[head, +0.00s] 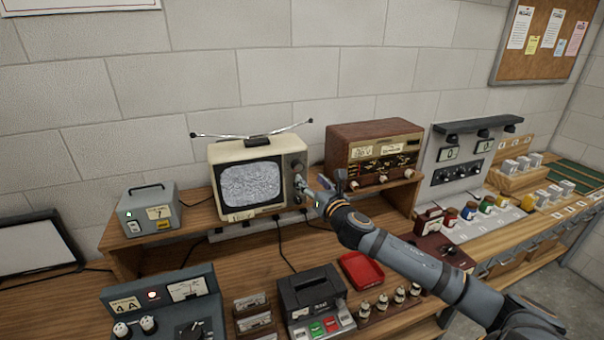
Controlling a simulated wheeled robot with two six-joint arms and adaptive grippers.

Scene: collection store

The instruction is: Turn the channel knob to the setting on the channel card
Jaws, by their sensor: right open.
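A cream television (212,165) with a grey static screen stands on the wooden shelf. Its dark channel knob (297,167) seems to be the upper one on the panel right of the screen; the setting is too small to read. A small card (242,215) under the screen has unreadable writing. A yellowish card (158,212) on the grey box seems to read 7; I cannot tell which is the channel card.
A brown radio (340,140) stands close right of the television. The grey box (133,203) with a handle stands to its left. Below are a dark cassette device (308,290), a red tray (361,270) and a meter panel (190,305). Antenna rods (290,129) stick out above the television.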

